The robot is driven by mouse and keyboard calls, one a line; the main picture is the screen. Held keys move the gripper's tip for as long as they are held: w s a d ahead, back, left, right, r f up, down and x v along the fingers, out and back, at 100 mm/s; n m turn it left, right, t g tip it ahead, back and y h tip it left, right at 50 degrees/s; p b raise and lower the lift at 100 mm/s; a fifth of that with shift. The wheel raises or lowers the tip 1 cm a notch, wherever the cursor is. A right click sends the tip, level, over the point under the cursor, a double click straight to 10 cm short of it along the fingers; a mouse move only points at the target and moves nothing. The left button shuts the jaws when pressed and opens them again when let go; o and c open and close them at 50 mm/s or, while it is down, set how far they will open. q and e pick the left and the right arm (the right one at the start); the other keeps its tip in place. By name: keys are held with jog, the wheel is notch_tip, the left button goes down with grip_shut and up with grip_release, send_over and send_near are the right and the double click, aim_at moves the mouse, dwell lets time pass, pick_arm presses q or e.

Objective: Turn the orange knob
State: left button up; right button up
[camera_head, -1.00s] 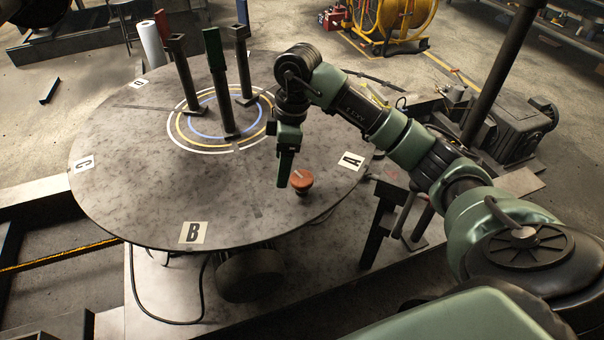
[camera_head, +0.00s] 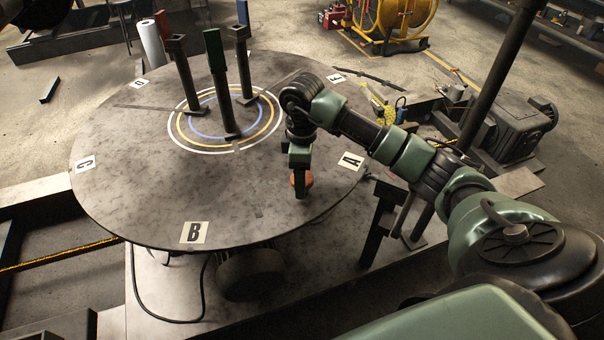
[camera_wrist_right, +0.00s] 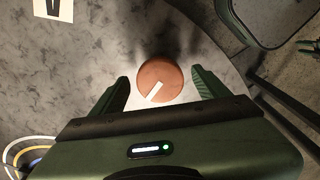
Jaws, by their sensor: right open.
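The orange knob (camera_head: 308,180) sits on the round metal table (camera_head: 130,205) near its front right edge, close to the card marked A. In the head view my right gripper hides part of it. In the right wrist view the round knob (camera_wrist_right: 160,82) shows a white line on its top. My right gripper (camera_wrist_right: 161,86) is open, with one green finger on each side of the knob. Gaps show between the knob and both fingers. In the head view the right gripper (camera_head: 301,192) points down at the knob. My left gripper is not in view.
Several dark posts stand on the table, one with a green top (camera_head: 216,55), around painted rings (camera_head: 238,150). Lettered cards, such as B (camera_head: 194,232) and A (camera_head: 351,160), lie near the rim. The table's front left surface is clear.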

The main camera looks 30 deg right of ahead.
jog(key=c, duration=1.4)
jog(key=shift+n, duration=0.3)
jog(key=n, duration=0.4)
jog(key=shift+n, duration=0.3)
jog(key=n+b, duration=0.1)
jog(key=n, duration=0.5)
jog(key=shift+n+b, duration=0.3)
jog(key=shift+b, duration=0.05)
jog(key=n+b, duration=0.1)
jog(key=n, duration=0.5)
jog(key=shift+b, duration=0.35)
jog(key=n+b, duration=0.1)
jog(key=n, duration=0.4)
jog(key=shift+n, duration=0.4)
